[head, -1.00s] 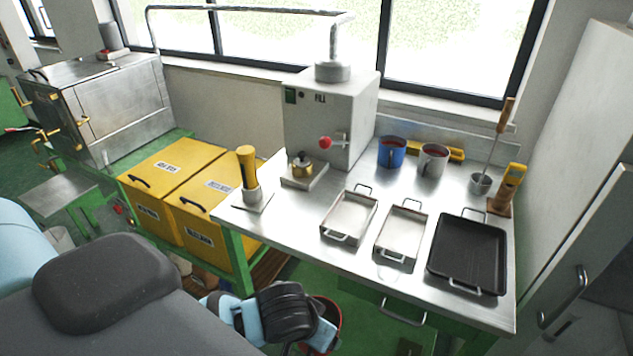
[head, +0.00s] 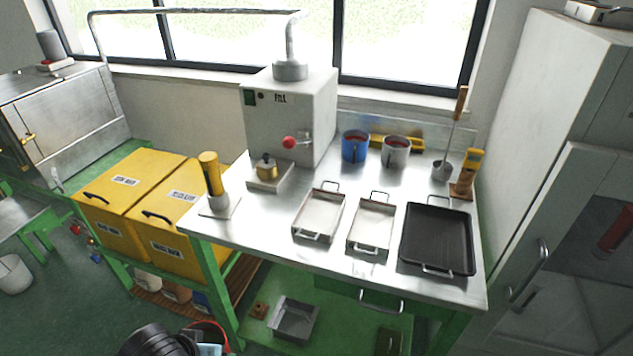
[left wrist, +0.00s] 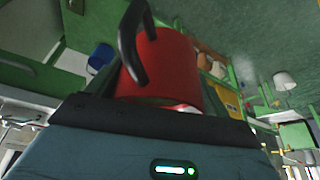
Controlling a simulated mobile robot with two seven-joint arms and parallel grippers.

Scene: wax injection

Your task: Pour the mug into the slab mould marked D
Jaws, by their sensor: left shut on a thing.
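A red mug (left wrist: 165,70) fills the middle of the left wrist view, close to my left gripper (left wrist: 150,105), which is shut on it. In the head view only the mug's red rim (head: 215,330) shows at the bottom edge, beside my dark left gripper (head: 165,340). Its contents cannot be seen. On the steel bench lie two pale shallow moulds, a left one (head: 320,212) and a middle one (head: 371,225), and a wider black tray (head: 437,238). I cannot read a D on any of them. My right gripper is not in view.
A blue mug (head: 354,146) and a grey mug (head: 396,151) stand at the bench's back. A FILL machine (head: 290,115) and a small brass pot (head: 266,167) stand left of them. Yellow bins (head: 130,190) are left of the bench, a grey cabinet (head: 540,130) right.

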